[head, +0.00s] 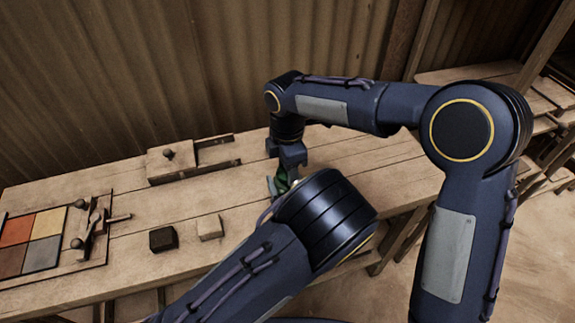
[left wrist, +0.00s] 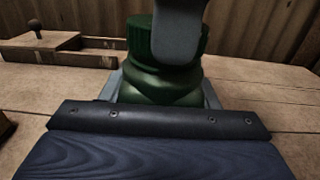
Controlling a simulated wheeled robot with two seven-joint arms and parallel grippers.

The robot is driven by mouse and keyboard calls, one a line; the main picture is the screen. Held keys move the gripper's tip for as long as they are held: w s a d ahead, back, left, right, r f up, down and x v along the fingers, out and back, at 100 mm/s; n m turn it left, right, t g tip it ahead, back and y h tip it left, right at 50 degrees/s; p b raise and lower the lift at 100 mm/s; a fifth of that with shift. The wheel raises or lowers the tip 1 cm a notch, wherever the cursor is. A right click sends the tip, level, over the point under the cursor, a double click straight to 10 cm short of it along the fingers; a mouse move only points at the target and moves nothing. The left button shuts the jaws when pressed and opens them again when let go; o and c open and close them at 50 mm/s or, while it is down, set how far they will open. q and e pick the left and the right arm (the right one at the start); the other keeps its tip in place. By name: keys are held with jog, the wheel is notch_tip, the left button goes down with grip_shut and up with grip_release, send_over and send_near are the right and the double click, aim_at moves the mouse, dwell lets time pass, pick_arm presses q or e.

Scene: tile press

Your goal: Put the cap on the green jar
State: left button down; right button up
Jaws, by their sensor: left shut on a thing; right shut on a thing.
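The green jar (left wrist: 158,88) stands upright on the table in the left wrist view. My left gripper (left wrist: 162,96) is shut on it, with a grey finger at each side. The ridged dark green cap (left wrist: 138,38) is right over the jar's top, with no clear gap between them. My right gripper (left wrist: 178,35) is shut on the cap from above, one finger covering part of its near side. In the head view my right gripper (head: 292,168) reaches down to the green jar (head: 283,178). My left arm hides much of the jar and most of my left gripper there.
A wooden slide box with a knob (head: 168,160) lies at the back of the table (head: 375,162). A dark block (head: 163,239) and a pale block (head: 209,227) lie nearer the front. A tray of coloured tiles (head: 40,232) is at the left. Table right of the jar is clear.

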jog(key=m, duration=0.5)
jog(key=shift+m, duration=0.3)
jog(key=m, duration=0.2)
jog(key=shift+m, duration=0.4)
jog(key=m, duration=1.5)
jog(key=shift+s+a+m, duration=0.1)
jog(key=shift+m, duration=0.3)
jog(key=m, duration=0.6)
